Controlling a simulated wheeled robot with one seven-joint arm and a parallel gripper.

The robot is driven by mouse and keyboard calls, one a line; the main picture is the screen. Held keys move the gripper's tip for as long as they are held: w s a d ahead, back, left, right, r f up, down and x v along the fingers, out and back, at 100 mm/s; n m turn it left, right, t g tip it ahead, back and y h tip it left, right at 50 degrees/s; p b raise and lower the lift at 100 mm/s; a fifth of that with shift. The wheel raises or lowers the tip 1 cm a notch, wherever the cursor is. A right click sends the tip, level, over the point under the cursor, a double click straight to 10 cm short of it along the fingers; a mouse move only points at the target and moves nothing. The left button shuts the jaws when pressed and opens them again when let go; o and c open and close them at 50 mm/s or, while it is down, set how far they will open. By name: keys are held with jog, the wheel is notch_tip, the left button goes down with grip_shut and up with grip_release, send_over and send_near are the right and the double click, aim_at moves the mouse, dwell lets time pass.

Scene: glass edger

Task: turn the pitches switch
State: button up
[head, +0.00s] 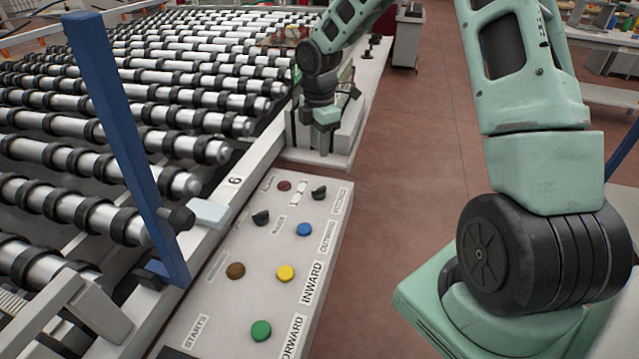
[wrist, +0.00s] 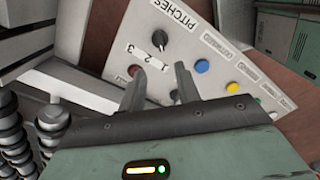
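The pitches switch (head: 319,192) is a small black knob at the far right corner of the pale control panel (head: 215,310). In the wrist view the switch (wrist: 162,41) sits beside the PITCHES label (wrist: 197,20), with marks 1, 2 and 3 next to it. Its exact setting is hard to read. My gripper (head: 323,147) hangs just beyond the panel's far end in the head view. In the wrist view its two fingers (wrist: 159,80) are apart with nothing between them. The switch appears beyond the fingertips, not touched.
A second black knob (head: 261,218) and red (head: 285,186), blue (head: 304,229), yellow (head: 285,272), brown (head: 236,271) and green (head: 261,330) buttons share the panel. A roller conveyor (head: 150,110) and blue post (head: 125,140) stand left. Open floor (head: 425,130) lies right.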

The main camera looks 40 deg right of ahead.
aim_at(319, 189)
notch_tip(319, 189, down, 14)
jog(key=shift+r+p, duration=0.15)
jog(key=shift+p, duration=0.25)
grip_shut()
